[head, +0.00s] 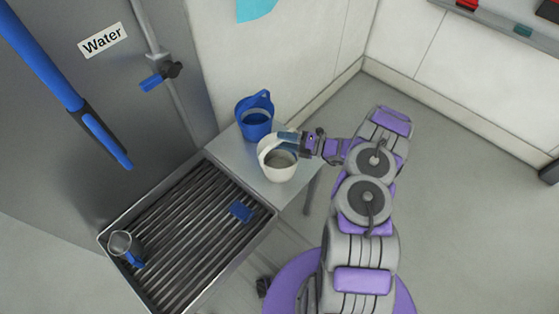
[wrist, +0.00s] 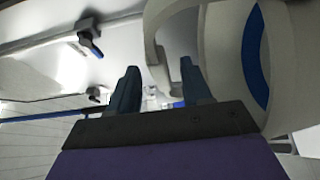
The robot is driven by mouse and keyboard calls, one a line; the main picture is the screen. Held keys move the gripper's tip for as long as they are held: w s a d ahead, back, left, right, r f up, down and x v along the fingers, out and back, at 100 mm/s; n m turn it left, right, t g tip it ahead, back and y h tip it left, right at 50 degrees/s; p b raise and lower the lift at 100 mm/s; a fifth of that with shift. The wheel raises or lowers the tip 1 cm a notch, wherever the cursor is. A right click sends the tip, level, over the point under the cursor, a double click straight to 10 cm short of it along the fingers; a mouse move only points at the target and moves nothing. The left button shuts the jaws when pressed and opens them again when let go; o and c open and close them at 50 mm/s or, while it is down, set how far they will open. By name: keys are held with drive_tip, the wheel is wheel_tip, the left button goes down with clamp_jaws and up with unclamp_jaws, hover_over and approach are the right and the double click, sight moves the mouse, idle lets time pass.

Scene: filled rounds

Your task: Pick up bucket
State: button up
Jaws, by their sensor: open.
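A white bucket (head: 280,172) stands on the metal side shelf. A blue bucket (head: 256,128) with a raised handle stands just behind it on the same shelf. My gripper (head: 288,136) is at the rim and handle of the white bucket, reaching in from the right. In the wrist view my gripper (wrist: 158,88) has its two fingers apart. The pale bucket body (wrist: 225,70) fills the right side there, and a pale curved handle (wrist: 153,45) passes between or just beyond the fingertips. I cannot tell whether the fingers touch it.
A slatted metal drain tray (head: 180,230) lies to the left, with a metal jug (head: 122,246) and a small blue item (head: 241,211) on it. Open floor (head: 460,200) lies to the right.

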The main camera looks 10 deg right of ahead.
drive_tip(key=shift+b+x, duration=0.3)
drive_tip(key=shift+x, duration=1.65)
drive_tip(key=shift+s+f, duration=0.1)
drive_tip(key=shift+f, duration=0.05)
drive_tip(key=shift+c, duration=0.4)
clamp_jaws()
